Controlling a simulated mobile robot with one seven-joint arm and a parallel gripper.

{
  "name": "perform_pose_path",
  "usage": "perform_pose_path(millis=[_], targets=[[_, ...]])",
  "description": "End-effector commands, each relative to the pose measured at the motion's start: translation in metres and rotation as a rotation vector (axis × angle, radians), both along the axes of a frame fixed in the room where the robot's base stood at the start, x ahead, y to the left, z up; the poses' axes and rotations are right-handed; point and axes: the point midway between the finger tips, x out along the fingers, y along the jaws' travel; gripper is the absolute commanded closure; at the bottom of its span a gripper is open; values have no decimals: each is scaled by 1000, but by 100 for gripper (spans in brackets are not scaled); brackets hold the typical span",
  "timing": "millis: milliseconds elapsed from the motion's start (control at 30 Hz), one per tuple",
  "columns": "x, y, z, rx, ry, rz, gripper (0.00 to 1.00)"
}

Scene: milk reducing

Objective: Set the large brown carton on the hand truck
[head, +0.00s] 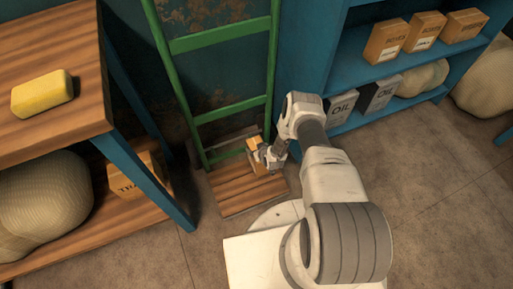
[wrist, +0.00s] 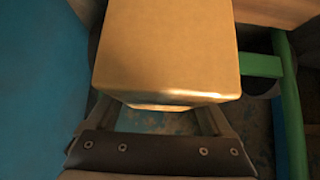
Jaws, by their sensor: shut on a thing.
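My gripper (head: 263,152) is shut on a brown carton (head: 254,142), low beside the hand truck's upright frame. The carton fills the upper middle of the wrist view (wrist: 165,50), between the two fingers (wrist: 160,112) of my gripper. The hand truck (head: 221,40) has green rails and rungs, and a wooden plate (head: 245,188) on the floor. In the head view the carton appears over the back part of this plate. I cannot tell whether it touches the plate. My wrist partly hides the carton.
A wooden workbench (head: 90,115) with a yellow block (head: 42,93), a sack (head: 45,195) and a box (head: 135,175) stands left. A blue shelf (head: 365,40) with brown boxes (head: 425,30) and grey oil cans (head: 378,92) stands right. The floor at lower right is clear.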

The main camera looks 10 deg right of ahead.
Motion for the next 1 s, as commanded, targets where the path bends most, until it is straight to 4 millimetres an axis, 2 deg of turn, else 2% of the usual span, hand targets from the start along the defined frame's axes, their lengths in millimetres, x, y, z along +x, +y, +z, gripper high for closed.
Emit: perform_pose_path(millis=[800, 833, 900, 1000], targets=[[1, 0, -10, 0, -2, 0, 100], [1, 0, -10, 0, -2, 0, 12], [1, 0, -10, 0, -2, 0, 0], [1, 0, -10, 0, -1, 0, 0]])
